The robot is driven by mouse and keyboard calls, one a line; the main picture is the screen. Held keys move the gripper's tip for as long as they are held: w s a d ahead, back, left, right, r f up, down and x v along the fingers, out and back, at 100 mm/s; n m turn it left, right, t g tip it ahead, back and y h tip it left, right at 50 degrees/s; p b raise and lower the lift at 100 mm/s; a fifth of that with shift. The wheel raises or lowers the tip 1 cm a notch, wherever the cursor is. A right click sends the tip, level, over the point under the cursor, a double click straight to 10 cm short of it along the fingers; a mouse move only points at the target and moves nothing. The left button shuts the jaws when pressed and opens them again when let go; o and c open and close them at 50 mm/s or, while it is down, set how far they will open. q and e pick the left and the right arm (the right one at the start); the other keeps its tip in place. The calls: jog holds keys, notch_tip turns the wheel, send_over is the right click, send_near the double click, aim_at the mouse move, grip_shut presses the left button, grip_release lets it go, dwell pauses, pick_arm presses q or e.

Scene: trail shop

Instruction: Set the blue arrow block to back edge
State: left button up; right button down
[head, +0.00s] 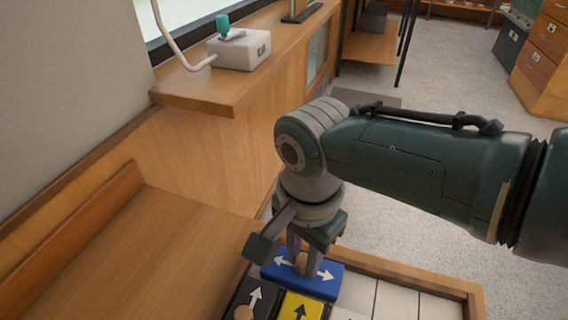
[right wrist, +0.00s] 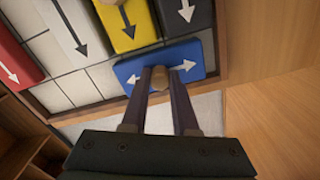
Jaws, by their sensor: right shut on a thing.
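The blue arrow block (head: 318,284) carries a white double-headed arrow and a round wooden knob. My right gripper (head: 300,262) points down and is shut on the knob. In the right wrist view the fingers (right wrist: 160,78) close around the knob, and the blue block (right wrist: 203,52) lies at the rim of a wood-framed tray (head: 415,277). I cannot tell whether it rests on the tray floor or hangs just above. A yellow arrow block (head: 303,308) and a black arrow block (head: 262,293) sit close beside it. My left gripper is not in view.
The tray floor has white squares (head: 389,300), bare on the right in the head view. A red arrow block (right wrist: 14,60) shows in the right wrist view. A wooden counter (head: 120,265) lies left of the tray. A ledge with a white joystick box (head: 240,50) stands behind.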

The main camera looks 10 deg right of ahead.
jog(key=shift+w+a, duration=0.5)
jog(key=shift+a, duration=0.3)
jog(key=c, duration=0.7)
grip_release()
jog(key=shift+w, duration=0.1)
notch_tip(320, 180, up, 10)
jog(key=p, duration=0.4)
jog(key=shift+p, duration=0.4)
